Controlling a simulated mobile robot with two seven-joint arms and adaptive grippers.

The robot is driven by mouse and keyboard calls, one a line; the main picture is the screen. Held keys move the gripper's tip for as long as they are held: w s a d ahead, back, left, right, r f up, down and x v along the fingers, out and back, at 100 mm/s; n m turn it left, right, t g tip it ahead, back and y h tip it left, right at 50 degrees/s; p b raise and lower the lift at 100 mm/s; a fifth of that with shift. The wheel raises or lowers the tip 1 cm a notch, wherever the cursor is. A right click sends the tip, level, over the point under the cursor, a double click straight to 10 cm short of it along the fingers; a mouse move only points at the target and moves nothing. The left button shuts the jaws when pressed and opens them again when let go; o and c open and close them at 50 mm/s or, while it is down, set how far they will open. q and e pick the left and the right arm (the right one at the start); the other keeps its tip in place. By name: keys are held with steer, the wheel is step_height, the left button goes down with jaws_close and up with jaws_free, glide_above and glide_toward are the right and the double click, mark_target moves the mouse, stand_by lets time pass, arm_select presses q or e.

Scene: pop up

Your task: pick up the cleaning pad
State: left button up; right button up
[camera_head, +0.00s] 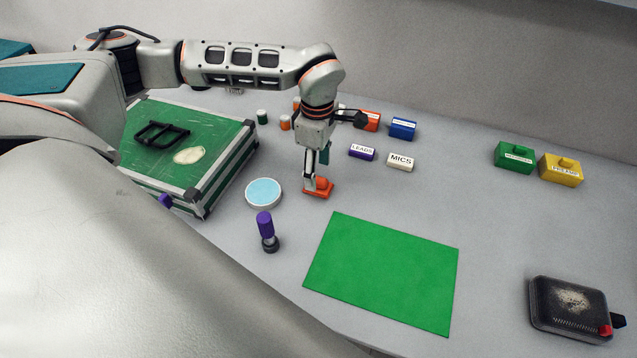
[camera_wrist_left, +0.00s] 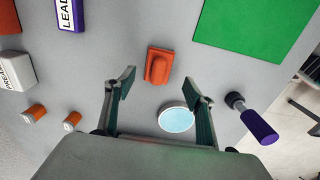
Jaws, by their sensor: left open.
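A small orange-red block with a raised ridge (camera_head: 322,191) lies on the grey table; it looks like the cleaning pad, but bears no readable label. In the left wrist view the block (camera_wrist_left: 158,66) lies beyond and between the fingertips, with nothing gripped. My left gripper (camera_head: 317,179) points down above the block, partly covering it; it is open and empty in the left wrist view (camera_wrist_left: 159,84). A round white-rimmed dish with a light blue top (camera_head: 263,192) sits left of the block; it shows near the right finger in the left wrist view (camera_wrist_left: 176,118). My right gripper is not in view.
A green sheet (camera_head: 385,270) lies to the right. A green case (camera_head: 200,140) is at left. Labelled blocks, including MICS (camera_head: 401,162), stand behind. A dark box (camera_head: 570,308) is at far right.

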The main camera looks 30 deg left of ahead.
mark_target(318, 179)
arm_select(q)
step_height(318, 179, down, 4)
steer(key=shift+w+f, duration=0.1)
steer(key=shift+f, duration=0.45)
steer(key=shift+c, duration=0.7)
steer(key=c, duration=1)
steer(key=shift+o, duration=0.2)
steer(key=shift+r, duration=0.1)
